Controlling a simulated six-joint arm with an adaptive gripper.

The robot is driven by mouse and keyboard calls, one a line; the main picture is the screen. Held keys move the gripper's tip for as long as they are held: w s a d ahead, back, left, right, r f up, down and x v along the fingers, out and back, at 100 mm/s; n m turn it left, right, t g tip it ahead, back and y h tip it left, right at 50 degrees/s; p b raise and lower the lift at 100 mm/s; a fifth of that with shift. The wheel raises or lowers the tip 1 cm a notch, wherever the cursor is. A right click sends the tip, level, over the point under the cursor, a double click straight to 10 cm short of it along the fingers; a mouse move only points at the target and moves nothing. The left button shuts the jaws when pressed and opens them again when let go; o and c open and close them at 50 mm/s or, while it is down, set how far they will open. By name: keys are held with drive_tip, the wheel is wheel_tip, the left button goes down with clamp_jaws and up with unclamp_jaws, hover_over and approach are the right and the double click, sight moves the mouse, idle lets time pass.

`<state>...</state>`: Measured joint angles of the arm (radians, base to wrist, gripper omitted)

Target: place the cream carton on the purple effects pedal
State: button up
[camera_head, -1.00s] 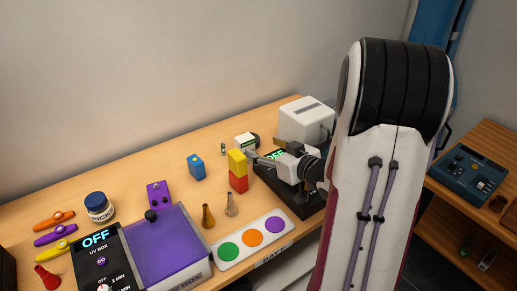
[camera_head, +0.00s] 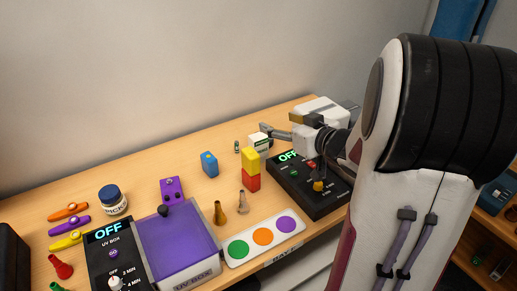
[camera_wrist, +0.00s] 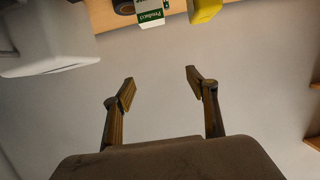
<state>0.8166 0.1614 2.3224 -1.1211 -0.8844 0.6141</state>
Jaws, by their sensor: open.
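The cream carton (camera_head: 259,142) is a small white box with green print. It stands upright behind the yellow block, which hides part of it. In the wrist view the carton (camera_wrist: 150,15) is at the top edge, partly cut off, beyond the fingertips. The purple effects pedal (camera_head: 172,190) lies on the table left of the carton, its top clear. My gripper (camera_head: 278,126) is near the carton, on its right in the head view. In the wrist view my gripper (camera_wrist: 160,85) has its two fingers wide apart, with nothing between them.
A blue box (camera_head: 210,165) stands between carton and pedal. A white appliance (camera_head: 318,106) is behind my gripper, a black OFF box (camera_head: 300,187) below. The UV box (camera_head: 180,245) is in front of the pedal.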

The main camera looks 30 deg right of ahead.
drive_tip(key=shift+w+a+f+g+y, duration=0.6)
drive_tip(key=shift+w+a+g+y, duration=0.5)
drive_tip(key=shift+w+a, duration=0.35)
drive_tip(key=r+g+h, duration=0.1)
drive_tip(key=g+h, duration=0.1)
drive_tip(key=g, duration=0.1)
hover_over(262, 141)
drive_tip(key=shift+f, duration=2.45)
drive_tip(key=shift+f, duration=0.15)
drive_tip(key=shift+f, duration=1.8)
drive_tip(key=shift+f, duration=0.1)
drive_tip(key=shift+f, duration=1.5)
drive_tip(key=shift+x, duration=1.45)
